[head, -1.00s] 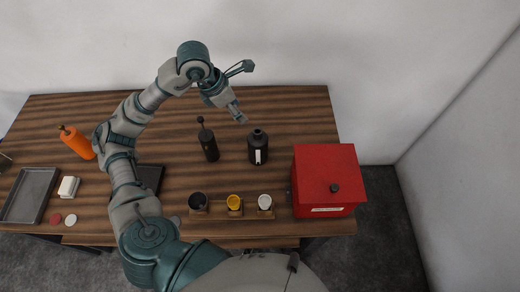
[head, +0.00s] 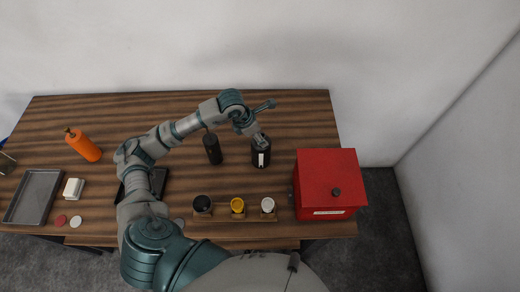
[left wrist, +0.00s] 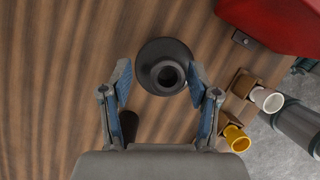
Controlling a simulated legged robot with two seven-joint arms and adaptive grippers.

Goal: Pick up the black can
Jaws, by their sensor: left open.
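The black can (head: 261,158), with a white label and a narrow neck, stands upright on the wooden table. The left wrist view shows it from above as a dark round body (left wrist: 150,55) with an open-looking neck. My left gripper (head: 260,139) is at the can's top in the head view. In the left wrist view my left gripper (left wrist: 160,76) is open, with one finger on each side of the can's near part. I cannot tell whether the fingers touch it. My right gripper is not in view.
A slim black bottle (head: 212,150) stands just left of the can. A red box (head: 325,178) stands to the right. Black, yellow (head: 237,204) and white cups sit in front on wooden holders. An orange bottle (head: 84,146) and grey tray (head: 10,217) are at left.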

